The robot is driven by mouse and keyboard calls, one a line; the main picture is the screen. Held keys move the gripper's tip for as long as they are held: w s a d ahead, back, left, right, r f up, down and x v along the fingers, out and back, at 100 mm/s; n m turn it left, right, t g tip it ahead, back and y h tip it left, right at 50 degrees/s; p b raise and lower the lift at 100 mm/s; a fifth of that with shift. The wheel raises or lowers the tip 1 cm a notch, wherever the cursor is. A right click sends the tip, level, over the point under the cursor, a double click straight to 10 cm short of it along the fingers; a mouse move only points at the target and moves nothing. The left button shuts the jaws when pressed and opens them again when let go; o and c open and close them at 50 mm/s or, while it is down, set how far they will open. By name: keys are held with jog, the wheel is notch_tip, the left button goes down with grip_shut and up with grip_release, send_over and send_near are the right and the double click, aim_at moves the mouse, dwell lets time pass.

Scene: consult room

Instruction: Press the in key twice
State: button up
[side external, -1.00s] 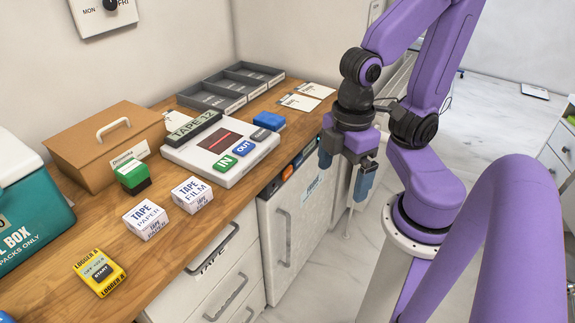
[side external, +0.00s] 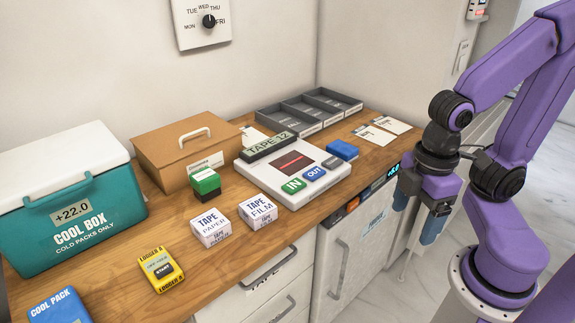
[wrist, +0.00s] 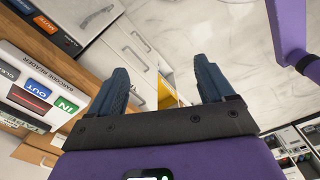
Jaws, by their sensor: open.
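The green IN key (side external: 293,185) is on the front left of a white barcode reader (side external: 328,187) on the wooden counter. A blue OUT key (side external: 314,173) sits just right of it, then a grey key (side external: 332,163). The reader has a dark window with a red line and a TAPE 12 display on top. The IN key also shows at the left of the wrist view (wrist: 66,105). My gripper (side external: 416,215) is open and empty, pointing down in front of the counter, well right of the reader. Its two dark blue fingers (wrist: 163,80) are spread in the wrist view.
Tape boxes (side external: 259,211), a green-and-black block (side external: 205,183), a yellow logger (side external: 160,270) and a cool box (side external: 75,205) stand left of the reader. A blue block (side external: 343,149) lies at its right, near grey trays (side external: 309,108). Drawers (side external: 265,282) are below the counter edge.

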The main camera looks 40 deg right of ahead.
grip_shut()
dwell(1.4)
